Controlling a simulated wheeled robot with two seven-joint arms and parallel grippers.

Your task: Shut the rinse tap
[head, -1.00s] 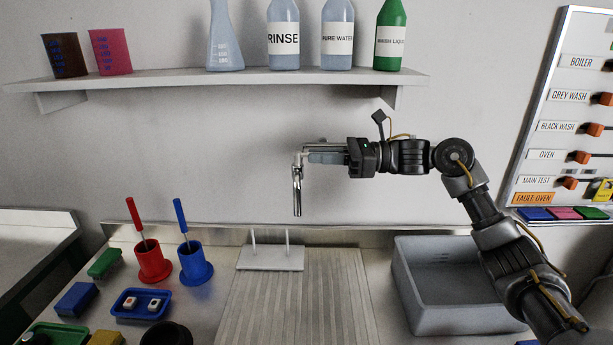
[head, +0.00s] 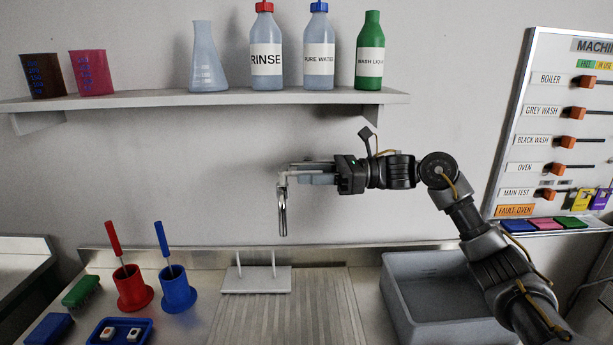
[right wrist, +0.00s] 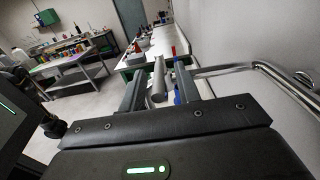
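The chrome rinse tap (head: 282,212) is on the back wall above the worktop, with its spout pointing down. In the right wrist view its pipe (right wrist: 262,68) curves along the wall at the right. My right gripper (head: 305,175) is level beside the top of the tap. In the right wrist view my right gripper (right wrist: 158,88) has its fingers apart, with a grey rod-like lever (right wrist: 158,78) between them. Gaps show on both sides of the lever, so the gripper looks open around it. No water is visible from the spout. My left gripper is not in view.
A shelf (head: 220,99) with bottles, a flask and beakers runs above my right arm. Below are a ribbed draining area (head: 290,315), a grey basin (head: 440,285), and red (head: 131,290) and blue (head: 177,292) brush holders. A machine board (head: 510,150) hangs at the right.

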